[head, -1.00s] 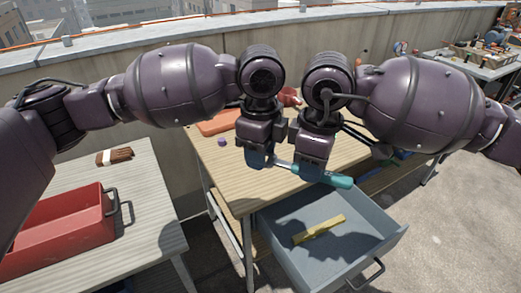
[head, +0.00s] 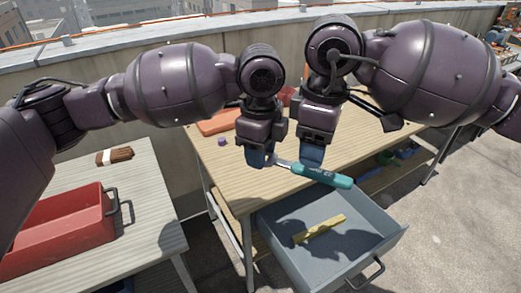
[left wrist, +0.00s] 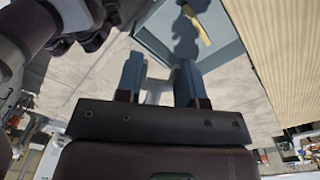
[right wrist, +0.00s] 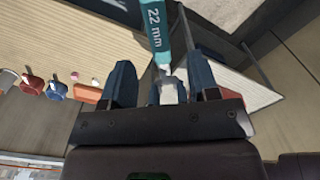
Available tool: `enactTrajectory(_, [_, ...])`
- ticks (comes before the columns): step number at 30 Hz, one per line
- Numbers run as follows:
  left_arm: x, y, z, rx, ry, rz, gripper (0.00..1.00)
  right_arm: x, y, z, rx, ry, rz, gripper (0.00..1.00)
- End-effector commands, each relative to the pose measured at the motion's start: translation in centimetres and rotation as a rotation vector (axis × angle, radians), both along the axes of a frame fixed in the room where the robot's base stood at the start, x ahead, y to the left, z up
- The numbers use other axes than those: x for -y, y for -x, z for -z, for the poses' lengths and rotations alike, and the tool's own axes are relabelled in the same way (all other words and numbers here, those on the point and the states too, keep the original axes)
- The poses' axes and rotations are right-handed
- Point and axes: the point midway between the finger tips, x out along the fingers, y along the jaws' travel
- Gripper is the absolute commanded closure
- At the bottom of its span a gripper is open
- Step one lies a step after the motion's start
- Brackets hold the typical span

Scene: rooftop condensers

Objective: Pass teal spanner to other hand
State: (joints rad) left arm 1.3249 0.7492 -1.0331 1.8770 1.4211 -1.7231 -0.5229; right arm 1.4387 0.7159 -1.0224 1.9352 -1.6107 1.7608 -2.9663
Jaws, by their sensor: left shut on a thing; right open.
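The teal spanner (head: 322,175) has a teal handle marked 22 mm and a grey metal shaft. In the head view it juts right from my left gripper (head: 257,158), which is shut on its metal end. My right gripper (head: 311,156) is open, just above and behind the handle. In the right wrist view the spanner handle (right wrist: 156,28) lies beyond the spread fingers, with its metal part showing between them in the picture. In the left wrist view my left gripper (left wrist: 160,80) has pale metal between its fingers. The fingers hide the gripped end.
Below is an open blue-grey drawer (head: 375,248) holding a yellow object (head: 320,230). The wooden bench (head: 235,180) carries an orange item (head: 218,122) and a purple piece (head: 221,142). A side table at left holds a red toolbox (head: 60,240) and a brush (head: 114,155).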

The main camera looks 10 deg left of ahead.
Motion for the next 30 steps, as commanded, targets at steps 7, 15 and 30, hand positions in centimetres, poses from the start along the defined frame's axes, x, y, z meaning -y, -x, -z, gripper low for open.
enactTrajectory(7, [0.0,0.0,0.0,0.001,0.0,0.0,0.92,0.0,-0.1,-4.6,0.003,0.0,0.001,0.45])
enactTrajectory(15, [0.0,0.0,0.0,0.0,0.0,0.0,0.92,0.0,0.0,-6.8,-0.004,-0.003,0.003,0.45])
enactTrajectory(30, [0.0,0.0,0.0,0.0,0.0,0.0,0.92,-3.7,6.5,-2.2,-0.678,-0.418,0.422,0.45])
